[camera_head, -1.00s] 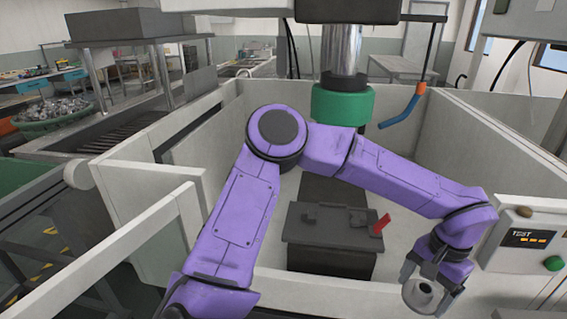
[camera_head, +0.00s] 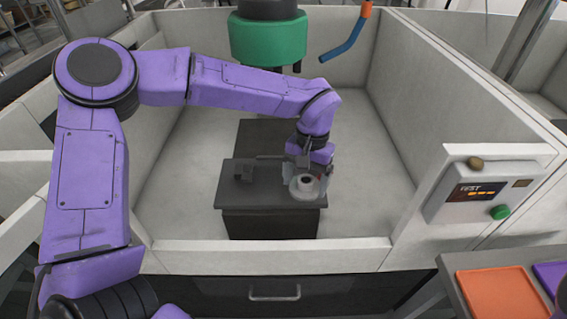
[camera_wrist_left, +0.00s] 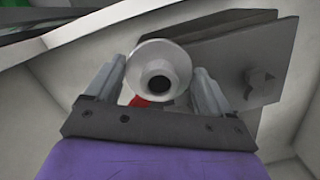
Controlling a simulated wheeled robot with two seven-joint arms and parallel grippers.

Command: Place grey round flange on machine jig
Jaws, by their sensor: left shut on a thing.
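The grey round flange (camera_head: 305,186) is in my left gripper (camera_head: 308,172), over the front right part of the dark machine jig (camera_head: 262,196) in the head view. In the left wrist view the flange (camera_wrist_left: 158,76) sits between the two fingers of my left gripper (camera_wrist_left: 158,90), its round hole facing the camera. The jig's dark plate (camera_wrist_left: 240,50) lies behind it, with a small raised block. I cannot tell whether the flange touches the jig. A bit of red (camera_wrist_left: 140,101) shows behind the flange. My right gripper is not in view.
White tank walls (camera_head: 440,110) surround the jig. A green cylinder (camera_head: 268,40) hangs above the back, with a blue and orange rod (camera_head: 345,40) beside it. A control box (camera_head: 482,193) is on the right wall. An orange tray (camera_head: 500,297) lies at lower right.

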